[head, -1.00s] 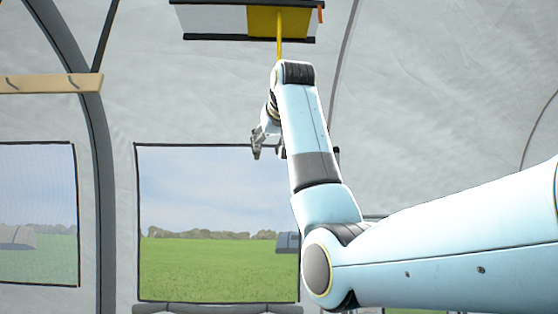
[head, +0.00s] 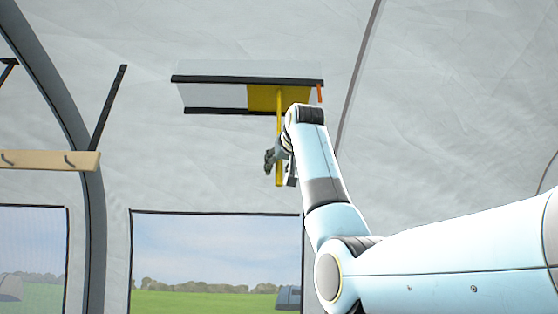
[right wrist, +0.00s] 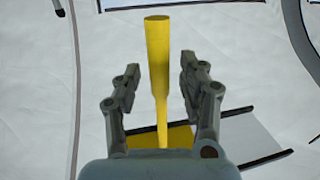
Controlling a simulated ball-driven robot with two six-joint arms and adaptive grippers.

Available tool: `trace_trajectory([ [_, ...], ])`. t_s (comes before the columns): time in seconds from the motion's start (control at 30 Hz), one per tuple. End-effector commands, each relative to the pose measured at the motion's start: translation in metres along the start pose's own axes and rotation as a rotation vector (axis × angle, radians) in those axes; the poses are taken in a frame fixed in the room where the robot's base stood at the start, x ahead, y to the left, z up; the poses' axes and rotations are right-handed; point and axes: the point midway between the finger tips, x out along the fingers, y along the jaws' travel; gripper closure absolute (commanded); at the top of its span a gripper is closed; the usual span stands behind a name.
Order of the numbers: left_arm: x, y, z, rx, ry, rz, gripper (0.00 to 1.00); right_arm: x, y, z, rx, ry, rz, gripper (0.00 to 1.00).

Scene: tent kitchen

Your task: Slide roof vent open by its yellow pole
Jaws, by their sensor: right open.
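The roof vent (head: 212,96) is a framed opening in the sloped tent roof, with dark rails above and below. Its yellow panel (head: 262,97) covers the right part, and the left part looks pale. The yellow pole (head: 279,112) hangs down from the panel. My right gripper (head: 278,170) is at the pole's lower part. In the right wrist view the pole (right wrist: 158,60) stands between the two open fingers of my right gripper (right wrist: 158,82), with a gap on each side. The panel (right wrist: 180,136) shows behind it. My left gripper is not in view.
An orange marker (head: 319,93) sits at the vent's right end. A wooden hook rail (head: 45,160) and a dark tent arch (head: 93,220) are at the left. A window (head: 200,260) is below. The air left of the pole looks clear.

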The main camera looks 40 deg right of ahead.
Motion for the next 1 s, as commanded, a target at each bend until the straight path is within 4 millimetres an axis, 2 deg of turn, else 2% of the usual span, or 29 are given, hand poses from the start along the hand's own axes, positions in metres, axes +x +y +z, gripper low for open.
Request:
trace_trajectory([
  [0.33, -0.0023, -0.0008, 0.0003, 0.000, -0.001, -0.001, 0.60, 0.0060, 0.0000, 0.0010, 0.000, 0.000, 0.000, 0.58],
  [0.67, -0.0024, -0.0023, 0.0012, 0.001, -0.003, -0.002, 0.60, 0.0058, -0.0001, 0.0007, 0.000, 0.000, 0.000, 1.00],
  [1.0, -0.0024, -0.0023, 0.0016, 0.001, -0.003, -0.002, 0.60, 0.0058, -0.0002, 0.0009, 0.000, 0.000, 0.000, 1.00],
])
